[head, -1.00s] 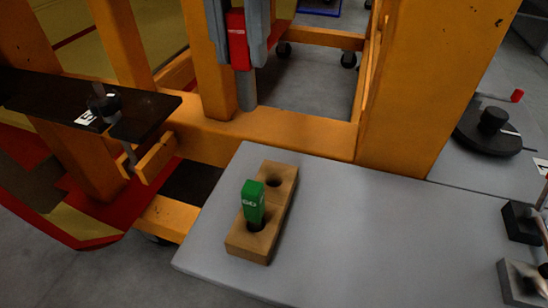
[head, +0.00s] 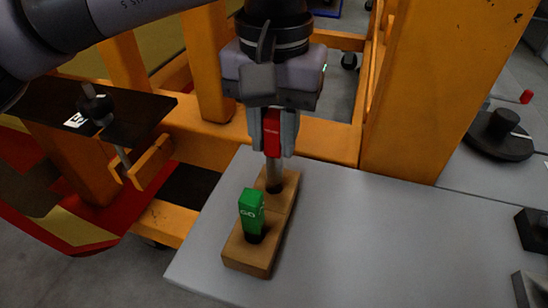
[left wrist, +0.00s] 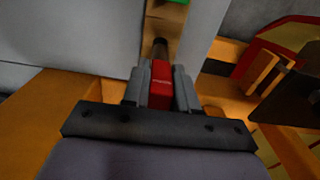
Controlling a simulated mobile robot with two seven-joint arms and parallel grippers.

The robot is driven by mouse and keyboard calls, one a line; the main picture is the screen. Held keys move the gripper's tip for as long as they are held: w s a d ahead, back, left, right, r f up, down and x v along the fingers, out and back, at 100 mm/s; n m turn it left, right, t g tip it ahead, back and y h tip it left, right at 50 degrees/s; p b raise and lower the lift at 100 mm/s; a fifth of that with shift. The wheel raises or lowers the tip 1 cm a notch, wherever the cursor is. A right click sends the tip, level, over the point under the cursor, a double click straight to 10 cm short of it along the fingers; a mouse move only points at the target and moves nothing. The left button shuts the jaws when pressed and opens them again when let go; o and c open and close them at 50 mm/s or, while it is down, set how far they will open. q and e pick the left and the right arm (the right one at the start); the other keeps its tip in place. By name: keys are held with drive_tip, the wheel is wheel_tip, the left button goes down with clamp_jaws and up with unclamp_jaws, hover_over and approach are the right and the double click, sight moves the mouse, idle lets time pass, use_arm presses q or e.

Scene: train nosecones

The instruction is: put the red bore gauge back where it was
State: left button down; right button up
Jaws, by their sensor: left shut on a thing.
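My left gripper (head: 273,150) is shut on the red bore gauge (head: 271,126) and holds it upright by its red handle. The gauge's grey pin points down at the far hole of the wooden block (head: 264,258). Its tip is at or just in the hole; I cannot tell how deep. The green gauge (head: 251,212), marked GO, stands in the near hole of the same block. In the left wrist view the red gauge (left wrist: 160,84) sits between the fingers (left wrist: 160,92), with part of the block beyond. My right gripper is not in view.
The block stands on a grey table (head: 370,235) near its left edge. An orange frame post (head: 425,95) rises behind the table. A black plate with a knob (head: 97,106) is at left. The table right of the block is clear; dark fixtures stand at far right.

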sight(274, 154)
use_arm(q)
wheel_tip(274, 154, down, 5)
drive_tip(key=shift+r, duration=0.2)
drive_tip(key=shift+f+b, duration=0.2)
drive_tip(key=shift+b, duration=0.1)
drive_tip(key=c, duration=0.9)
unclamp_jaws()
